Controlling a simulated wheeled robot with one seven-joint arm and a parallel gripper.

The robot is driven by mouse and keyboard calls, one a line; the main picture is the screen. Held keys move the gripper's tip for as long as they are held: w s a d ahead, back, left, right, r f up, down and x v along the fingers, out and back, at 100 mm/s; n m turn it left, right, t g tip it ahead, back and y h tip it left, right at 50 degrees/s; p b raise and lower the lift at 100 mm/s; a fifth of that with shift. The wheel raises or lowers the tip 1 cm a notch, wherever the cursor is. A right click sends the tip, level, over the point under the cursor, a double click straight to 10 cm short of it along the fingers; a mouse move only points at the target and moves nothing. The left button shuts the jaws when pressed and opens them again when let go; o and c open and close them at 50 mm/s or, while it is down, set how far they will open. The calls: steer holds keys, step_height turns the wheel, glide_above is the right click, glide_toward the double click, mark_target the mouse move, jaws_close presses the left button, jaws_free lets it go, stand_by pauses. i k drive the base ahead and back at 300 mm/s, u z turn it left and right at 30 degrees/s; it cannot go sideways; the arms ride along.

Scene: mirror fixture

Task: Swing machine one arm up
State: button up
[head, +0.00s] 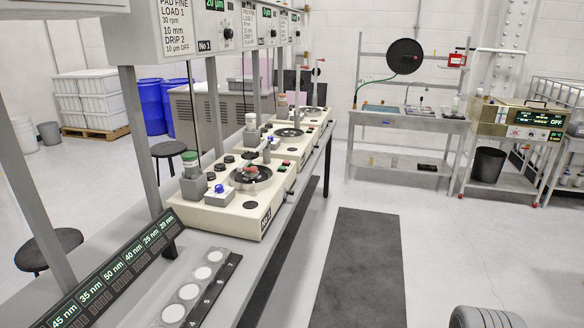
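Machine one is the nearest cream polishing machine (228,222) on the long grey bench, below the "No 1" panel (212,41). It has a round dark plate (259,177) with a small pale, red-marked piece at its middle. My gripper is not in view.
More such machines (285,138) stand farther along the bench. In front lie a label strip (108,269) and a holder with white discs (189,291). A dark mat (358,270) lies on clear floor to the right. A steel sink table (410,121) stands behind.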

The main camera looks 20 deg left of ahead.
mark_target(248, 157)
steer(key=i, duration=2.6)
steer(key=u, duration=3.5)
